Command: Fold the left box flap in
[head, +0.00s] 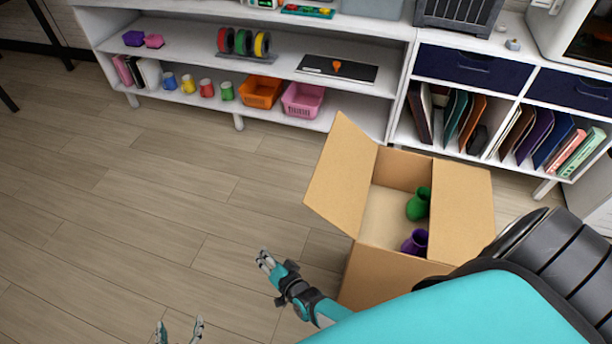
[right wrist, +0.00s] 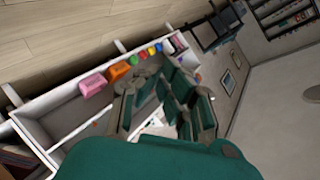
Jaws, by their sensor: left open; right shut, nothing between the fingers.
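An open cardboard box (head: 372,277) stands on the floor right of centre in the head view. Its left flap (head: 341,178) sticks up and leans outward to the left. Its right flap (head: 464,212) lies nearly flat over the box's right side. A green vase (head: 417,207) and a purple vase (head: 414,243) show inside, partly hidden. My right gripper (head: 266,261) is shut and empty, left of the box and below the left flap, apart from it. It also shows in the right wrist view (right wrist: 165,95). My left gripper (head: 180,328) is open and empty at the bottom edge, further left.
A white shelf (head: 240,122) with mugs, an orange basket (head: 261,91) and a pink basket (head: 303,99) stands behind. A cabinet with books and blue drawers (head: 472,68) is close behind the box. The floor (head: 130,200) on the left is clear.

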